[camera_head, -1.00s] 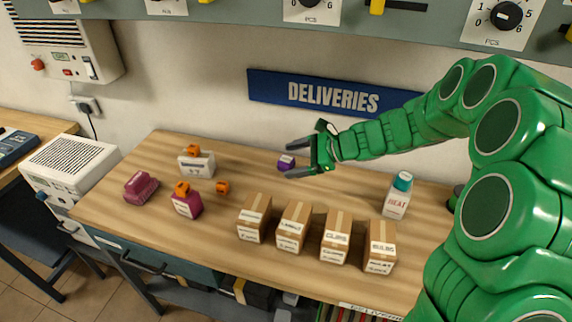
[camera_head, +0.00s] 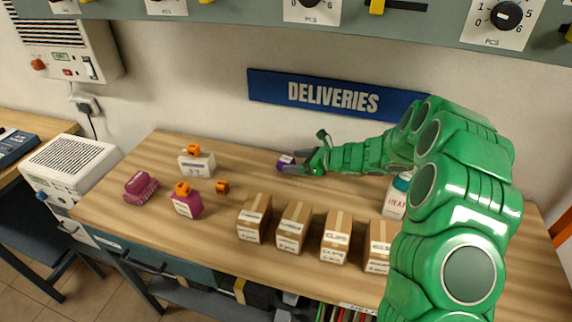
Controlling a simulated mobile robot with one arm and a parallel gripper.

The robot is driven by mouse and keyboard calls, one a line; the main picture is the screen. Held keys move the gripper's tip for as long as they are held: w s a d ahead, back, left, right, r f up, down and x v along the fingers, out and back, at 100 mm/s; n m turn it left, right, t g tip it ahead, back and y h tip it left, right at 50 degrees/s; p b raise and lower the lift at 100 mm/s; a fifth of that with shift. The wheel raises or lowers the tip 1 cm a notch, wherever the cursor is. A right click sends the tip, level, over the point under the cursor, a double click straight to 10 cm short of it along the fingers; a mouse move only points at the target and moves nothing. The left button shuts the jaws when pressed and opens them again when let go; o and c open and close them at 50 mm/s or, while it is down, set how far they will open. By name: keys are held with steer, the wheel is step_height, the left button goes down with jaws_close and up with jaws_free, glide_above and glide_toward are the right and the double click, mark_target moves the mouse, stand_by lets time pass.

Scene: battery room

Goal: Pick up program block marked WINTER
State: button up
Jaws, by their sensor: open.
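A small purple block (camera_head: 284,164) with a pale label lies on the wooden table below the DELIVERIES sign. Its lettering is too small to read, so I cannot tell whether it says WINTER. My gripper (camera_head: 296,164) is low at the block's right side, with its fingers open and reaching to the block. I cannot tell whether the fingers touch it.
Several cardboard boxes (camera_head: 291,228) stand in a row along the front. A white HEAT bottle (camera_head: 394,200) stands at the right, partly behind my arm. A magenta object (camera_head: 140,186) lies at the left. The wall and sign (camera_head: 338,96) are close behind.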

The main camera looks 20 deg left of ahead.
mark_target(292, 161)
steer(key=shift+x, duration=2.05)
steer(key=shift+f, duration=0.1)
steer(key=shift+c, duration=0.3)
steer(key=c, duration=1)
